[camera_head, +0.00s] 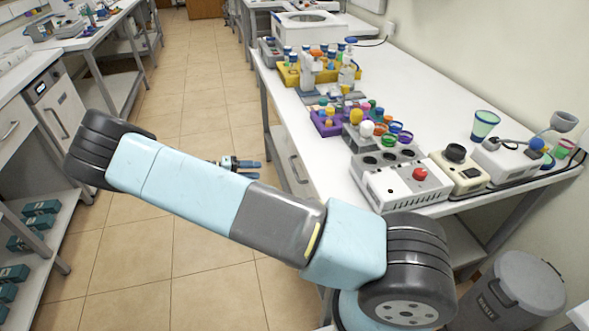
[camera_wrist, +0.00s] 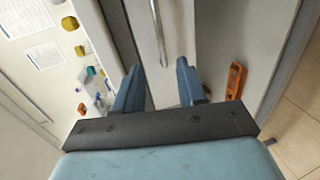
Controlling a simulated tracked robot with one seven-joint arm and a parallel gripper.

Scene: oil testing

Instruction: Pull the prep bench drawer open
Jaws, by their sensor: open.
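The prep bench (camera_head: 435,95) is the long white-topped bench on the right in the head view. Its pale grey drawer front (camera_head: 283,145) sits under the top on the aisle side, with a bar handle (camera_head: 297,170). My gripper (camera_head: 252,169) is in the aisle just left of the drawer front, partly hidden behind my forearm. In the wrist view my gripper (camera_wrist: 158,84) is open and empty. The metal drawer handle (camera_wrist: 159,32) lies ahead, lined up with the gap between the two fingers. I cannot tell whether the fingertips straddle it. The drawer looks closed.
Several vials in racks (camera_head: 345,120), a white device with a red knob (camera_head: 408,180) and a cup (camera_head: 485,126) stand on the bench. A grey waste bin (camera_head: 515,290) is below right. The tiled aisle floor (camera_head: 215,75) is clear. An orange item (camera_wrist: 236,80) shows beside the drawer.

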